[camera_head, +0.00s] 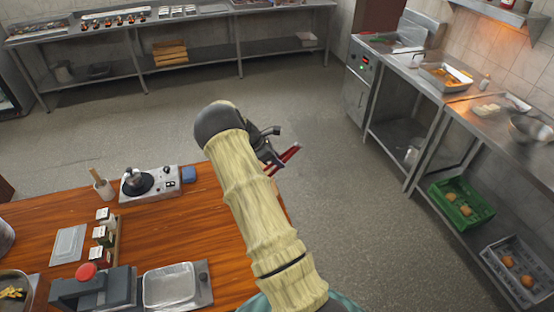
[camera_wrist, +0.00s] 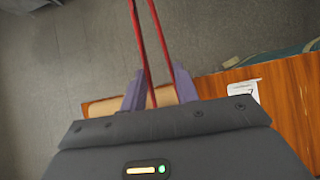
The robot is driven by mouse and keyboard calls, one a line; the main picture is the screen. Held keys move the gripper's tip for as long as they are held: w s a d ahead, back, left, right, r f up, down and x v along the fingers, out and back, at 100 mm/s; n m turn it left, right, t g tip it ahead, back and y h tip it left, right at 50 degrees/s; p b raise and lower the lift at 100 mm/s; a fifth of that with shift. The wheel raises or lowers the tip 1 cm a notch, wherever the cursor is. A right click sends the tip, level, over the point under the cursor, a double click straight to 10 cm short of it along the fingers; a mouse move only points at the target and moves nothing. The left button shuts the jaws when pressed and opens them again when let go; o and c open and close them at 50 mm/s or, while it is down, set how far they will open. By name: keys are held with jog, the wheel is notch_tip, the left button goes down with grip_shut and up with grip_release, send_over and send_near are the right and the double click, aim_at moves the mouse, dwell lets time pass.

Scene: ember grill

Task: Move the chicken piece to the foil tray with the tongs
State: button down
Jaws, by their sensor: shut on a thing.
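My gripper (camera_wrist: 158,92) is shut on red tongs (camera_wrist: 137,40), whose two arms reach up and away between its fingers in the wrist view. In the head view the red tongs (camera_head: 287,158) stick out to the right of my gripper, beyond the wooden table's edge and above the floor. The tong tips are outside the wrist view, so I cannot tell whether they hold anything. A shallow silvery tray (camera_head: 169,286), possibly the foil tray, sits on a dark base at the table's front. I cannot make out the chicken piece.
The wooden table (camera_head: 60,210) carries a burner unit (camera_head: 150,183), small boxes and a red-knobbed device (camera_head: 87,271). A steel counter at right holds a pan with orange contents (camera_head: 446,77) and a bowl (camera_head: 531,129). The floor between is clear.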

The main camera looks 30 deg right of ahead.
notch_tip(320, 180, up, 12)
jog(key=p, duration=0.8)
dwell(0.3)
